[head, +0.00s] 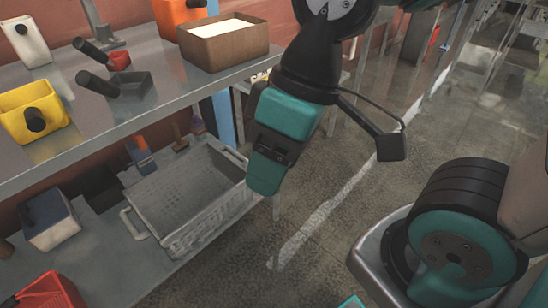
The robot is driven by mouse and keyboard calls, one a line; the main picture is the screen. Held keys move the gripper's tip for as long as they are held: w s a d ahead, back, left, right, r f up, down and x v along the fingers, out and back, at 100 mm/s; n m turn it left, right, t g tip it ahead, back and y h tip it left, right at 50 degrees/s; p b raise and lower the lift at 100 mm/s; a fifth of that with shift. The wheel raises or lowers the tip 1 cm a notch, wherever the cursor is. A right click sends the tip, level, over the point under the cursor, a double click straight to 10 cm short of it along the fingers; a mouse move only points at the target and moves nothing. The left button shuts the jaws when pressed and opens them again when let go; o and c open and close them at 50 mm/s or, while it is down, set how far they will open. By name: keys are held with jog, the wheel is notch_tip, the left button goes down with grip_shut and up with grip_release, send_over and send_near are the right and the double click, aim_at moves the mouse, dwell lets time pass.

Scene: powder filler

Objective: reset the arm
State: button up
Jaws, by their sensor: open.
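My gripper (266,175) hangs from my black and teal arm near the middle of the head view, pointing downward. It is open and nothing shows in it. Its fingers are seen nearly end-on, so the gap is hard to make out. It appears in front of the right end of a grey plastic crate (178,245) and clear of the shelves. A black bracket of mine sticks out to the right of the wrist.
The upper metal shelf (165,115) holds a brown box of white powder (222,40), a yellow bin (32,112), dark scoops (103,84) and an orange container (178,12). Below stand the grey crate, a dark-topped box (49,220) and a red bin (50,290). Concrete floor (345,225) lies open right of the shelves.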

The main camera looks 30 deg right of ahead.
notch_tip(320, 180, up, 13)
jog(key=p, duration=1.3)
